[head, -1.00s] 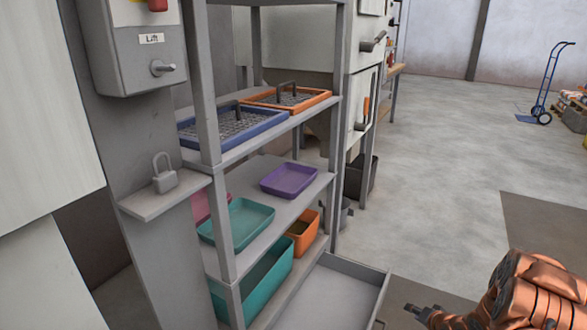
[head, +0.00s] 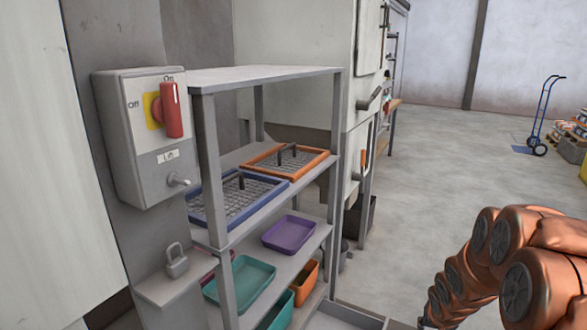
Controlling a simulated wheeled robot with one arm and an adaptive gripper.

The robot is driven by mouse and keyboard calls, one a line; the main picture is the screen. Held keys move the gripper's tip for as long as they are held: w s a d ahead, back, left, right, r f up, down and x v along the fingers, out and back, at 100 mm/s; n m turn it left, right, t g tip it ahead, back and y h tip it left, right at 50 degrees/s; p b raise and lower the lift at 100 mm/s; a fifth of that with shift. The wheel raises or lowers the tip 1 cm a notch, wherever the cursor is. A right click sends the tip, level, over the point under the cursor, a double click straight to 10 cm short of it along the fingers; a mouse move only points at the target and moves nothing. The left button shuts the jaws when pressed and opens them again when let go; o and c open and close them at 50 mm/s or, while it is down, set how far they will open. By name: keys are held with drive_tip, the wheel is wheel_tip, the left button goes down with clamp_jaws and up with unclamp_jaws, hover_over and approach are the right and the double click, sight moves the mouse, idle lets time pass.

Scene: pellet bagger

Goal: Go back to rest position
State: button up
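My orange arm (head: 505,255) shows at the lower right of the head view, over the floor to the right of the shelf rack. My gripper is beyond the bottom edge of the picture, so its fingers are hidden from me. No object shows in hold.
A grey shelf rack (head: 268,73) holds a blue tray (head: 262,203), an orange tray (head: 318,163), a purple tray (head: 288,235) and a teal tray (head: 240,283). The floor (head: 440,160) is clear; a hand truck (head: 543,110) stands far right.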

drive_tip(key=s+a+r+n+g+p, duration=0.1)
drive_tip(key=s+a+r+p, duration=0.4)
drive_tip(key=s+r, duration=0.5)
drive_tip(key=s+a+r+n+g+y+p, duration=0.1)
drive_tip(key=s+a+r+g+p, duration=0.2)
drive_tip(key=s+r, duration=0.8)
drive_tip(key=s+a+r+n+g+p, duration=0.2)
drive_tip(key=s+a+r+p, duration=0.5)
drive_tip(key=s, duration=0.6)
wheel_tip(320, 180, up, 4)
drive_tip(key=shift+s+a+f+y, duration=0.2)
drive_tip(key=shift+a+y, duration=0.2)
drive_tip(key=shift+a, duration=0.8)
drive_tip(key=shift+w+a, duration=0.1)
drive_tip(key=shift+a, duration=0.05)
